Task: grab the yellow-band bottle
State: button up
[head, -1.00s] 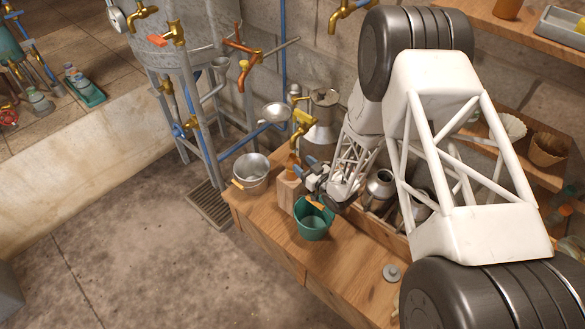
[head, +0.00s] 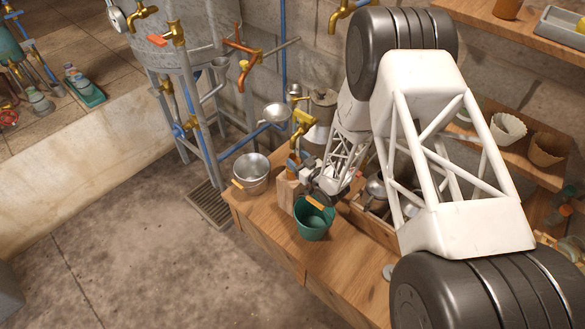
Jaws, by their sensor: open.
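A small amber bottle-like shape (head: 293,154) shows under a brass tap (head: 303,121), above a wooden block (head: 288,190) on the bench. It is mostly covered by my gripper, and I cannot make out a yellow band on it. My gripper (head: 297,168) is open, with its fingers beside or around this shape; I cannot tell which. A blue fingertip shows in front of the shape. Contact is too small to see.
A teal bucket (head: 313,224) stands in front of the block and a metal pot (head: 251,170) to its left. A funnel (head: 276,112) is close behind. A wooden bin of metalware lies under my arm. Bare bench (head: 345,255) shows in front.

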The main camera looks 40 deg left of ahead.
jog(key=shift+w+a, duration=0.15)
jog(key=shift+a, duration=0.95)
jog(key=shift+w+a, duration=0.1)
jog(key=shift+a, duration=0.95)
grip_shut()
